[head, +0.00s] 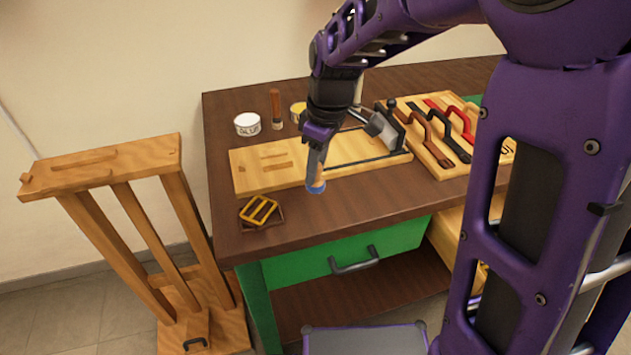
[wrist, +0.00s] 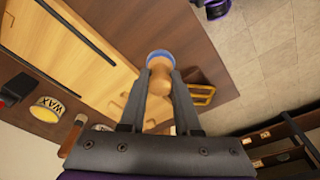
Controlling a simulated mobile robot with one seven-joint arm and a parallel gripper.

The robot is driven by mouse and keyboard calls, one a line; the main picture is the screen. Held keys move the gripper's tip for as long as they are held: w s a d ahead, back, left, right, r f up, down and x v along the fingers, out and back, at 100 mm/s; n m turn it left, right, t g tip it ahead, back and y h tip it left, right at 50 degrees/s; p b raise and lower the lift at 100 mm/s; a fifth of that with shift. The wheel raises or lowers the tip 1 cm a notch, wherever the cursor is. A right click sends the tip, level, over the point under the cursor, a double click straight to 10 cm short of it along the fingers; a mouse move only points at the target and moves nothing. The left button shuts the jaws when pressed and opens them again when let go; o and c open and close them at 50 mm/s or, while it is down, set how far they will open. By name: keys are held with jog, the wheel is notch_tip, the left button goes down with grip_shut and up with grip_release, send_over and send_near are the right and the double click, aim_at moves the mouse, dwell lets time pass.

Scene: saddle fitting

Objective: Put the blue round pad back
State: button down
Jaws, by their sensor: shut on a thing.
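My gripper (head: 317,172) is shut on the wooden knob handle of the blue round pad (head: 316,188). It holds the pad at the front edge of the light wooden board (head: 240,178), with the blue face pointing down. In the wrist view the blue rim (wrist: 159,54) shows beyond the knob, which sits between my fingers (wrist: 161,78). Whether the pad touches the table or hangs above it I cannot tell. The board has shallow slots at its left and a dark rod and grey metal piece at its right.
A white tin (head: 247,124), a brush (head: 275,107) and a yellow wax tin (head: 298,111) stand behind the board. A tool board (head: 424,160) is at right. A wooden stand (head: 98,170) is left of the table.

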aim_at(316, 186)
notch_tip(316, 186, down, 5)
jog(key=shift+b, duration=0.4)
jog(key=shift+f, duration=0.1)
jog(key=shift+f, duration=0.15)
jog(key=c, duration=0.6)
grip_release()
jog(key=r, duration=0.4)
jog(key=d+r+p, duration=0.1)
jog(key=r, duration=0.3)
jog(key=r+p, duration=0.1)
jog(key=r, duration=0.3)
jog(key=shift+s+d+r, duration=0.2)
jog(key=shift+s+d, duration=0.1)
jog(key=shift+s, duration=0.1)
